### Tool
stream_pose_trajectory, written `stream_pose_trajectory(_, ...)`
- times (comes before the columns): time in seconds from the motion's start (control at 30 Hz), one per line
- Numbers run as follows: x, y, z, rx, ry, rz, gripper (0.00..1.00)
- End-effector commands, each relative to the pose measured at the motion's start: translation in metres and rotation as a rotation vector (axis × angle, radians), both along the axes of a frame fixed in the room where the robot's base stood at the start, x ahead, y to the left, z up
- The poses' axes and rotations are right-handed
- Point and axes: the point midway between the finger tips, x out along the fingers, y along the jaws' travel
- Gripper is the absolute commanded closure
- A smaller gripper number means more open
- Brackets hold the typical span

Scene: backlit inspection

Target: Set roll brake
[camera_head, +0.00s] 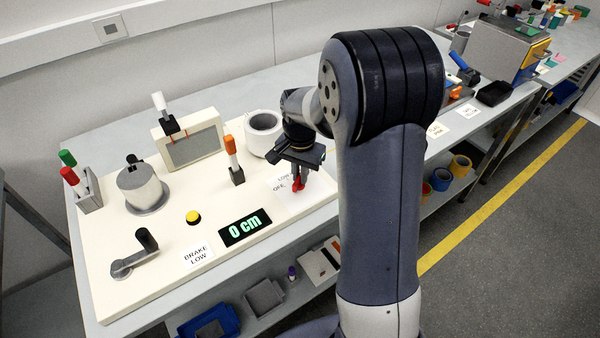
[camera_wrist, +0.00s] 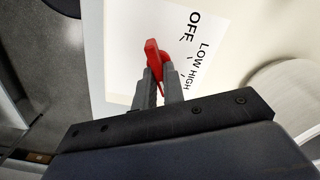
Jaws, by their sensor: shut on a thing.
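A red knob (camera_wrist: 156,56) sits on a white label panel (camera_wrist: 128,35) marked OFF, LOW and HIGH. My gripper (camera_wrist: 160,80) is shut on the red knob, one finger on each side of its lower part. The pointed end of the knob does not line up clearly enough for me to tell its setting. In the head view the red knob (camera_head: 298,185) shows under my gripper (camera_head: 301,176) at the right end of the cream board (camera_head: 160,245). A sign reading BRAKE LOW (camera_head: 197,254) lies at the board's front.
The board also holds a 0 cm display (camera_head: 244,228), a yellow button (camera_head: 193,217), a black-handled crank (camera_head: 133,255), an orange-topped lever (camera_head: 233,160), a metal drum (camera_head: 142,188), a grey screen (camera_head: 193,146) and a white roll (camera_head: 263,132). My arm hides the bench's middle.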

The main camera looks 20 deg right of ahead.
Motion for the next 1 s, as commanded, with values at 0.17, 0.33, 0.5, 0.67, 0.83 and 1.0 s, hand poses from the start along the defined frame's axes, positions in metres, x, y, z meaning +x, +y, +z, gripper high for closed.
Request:
stream_pose_trajectory(0.17, 0.0007, -0.0001, 0.0011, 0.0, -0.003, -0.014, 1.0)
stream_pose_trajectory(0.33, 0.0008, 0.0, 0.0011, 0.0, -0.003, -0.015, 1.0)
stream_pose_trajectory(0.5, 0.0009, -0.0001, 0.0011, 0.001, -0.003, -0.015, 0.88)
stream_pose_trajectory(0.67, 0.0006, -0.0001, 0.0008, 0.0, -0.003, -0.014, 0.74)
stream_pose_trajectory(0.83, 0.0004, -0.0001, 0.0004, 0.0, -0.001, -0.013, 0.68)
stream_pose_trajectory(1.0, 0.0004, -0.0001, 0.0018, 0.0, -0.001, -0.013, 0.68)
